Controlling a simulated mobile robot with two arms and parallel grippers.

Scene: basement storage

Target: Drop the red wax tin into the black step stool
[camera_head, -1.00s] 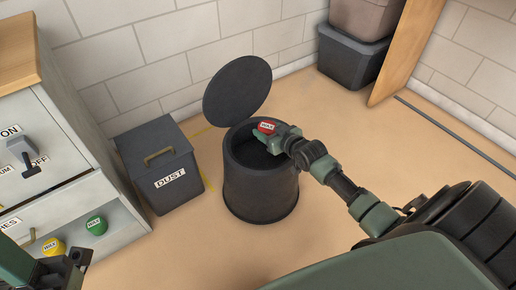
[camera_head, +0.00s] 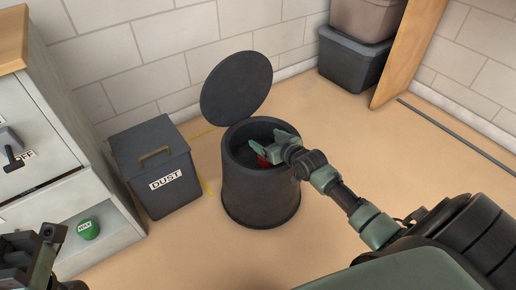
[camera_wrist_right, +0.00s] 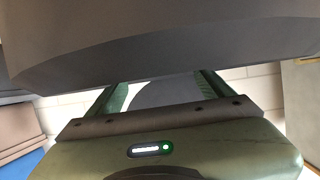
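The black step stool (camera_head: 262,200) stands on the floor as a round bin, its round lid (camera_head: 236,88) tipped up behind the opening. My right gripper (camera_head: 268,146) is over the opening with its fingers spread apart. The red wax tin (camera_head: 264,161) shows partly, below the fingers and inside the rim; part of it is hidden by the gripper and its depth is hard to judge. In the right wrist view my fingers (camera_wrist_right: 163,92) are apart and no tin shows between them. My left gripper (camera_head: 55,262) is dark and partly cut off at the lower left.
A dark DUST bin (camera_head: 158,195) with a handle stands left of the stool. A green wax tin (camera_head: 88,229) sits in the grey cabinet (camera_head: 95,262) at left. Stacked storage boxes (camera_head: 352,62) and a wooden panel (camera_head: 402,55) stand at back right.

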